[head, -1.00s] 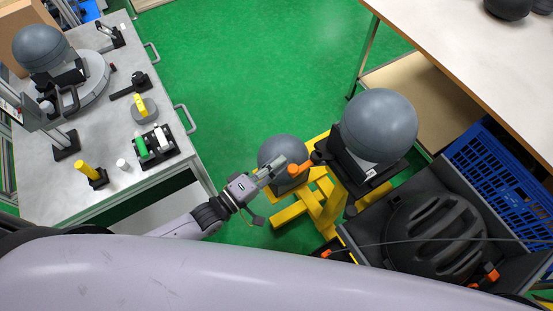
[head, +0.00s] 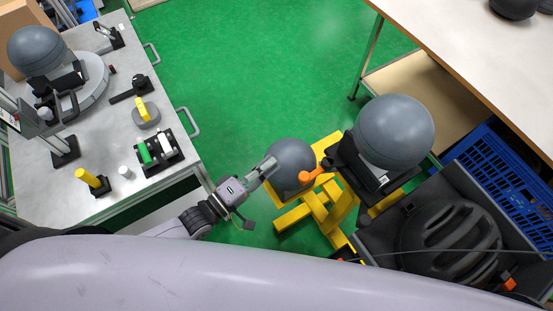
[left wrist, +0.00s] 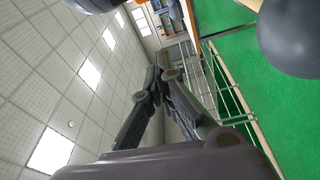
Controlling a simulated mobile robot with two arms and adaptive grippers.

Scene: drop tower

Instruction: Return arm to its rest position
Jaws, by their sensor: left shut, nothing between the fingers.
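My left arm comes in at the lower left of the head view. Its left gripper (head: 268,168) is shut and empty, in front of a grey sphere (head: 291,163) on a yellow stand (head: 323,197). I cannot tell whether it touches the sphere. In the left wrist view the fingers (left wrist: 158,72) come together at their tips with nothing between them. My right gripper is not in view.
A grey table (head: 62,182) with several fixtures stands at the left. A larger grey sphere (head: 395,132) sits on a black mount at the right. A black bin (head: 482,195), a blue crate (head: 507,180) and a pale table (head: 478,45) lie beyond. Green floor (head: 250,70) is free between the tables.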

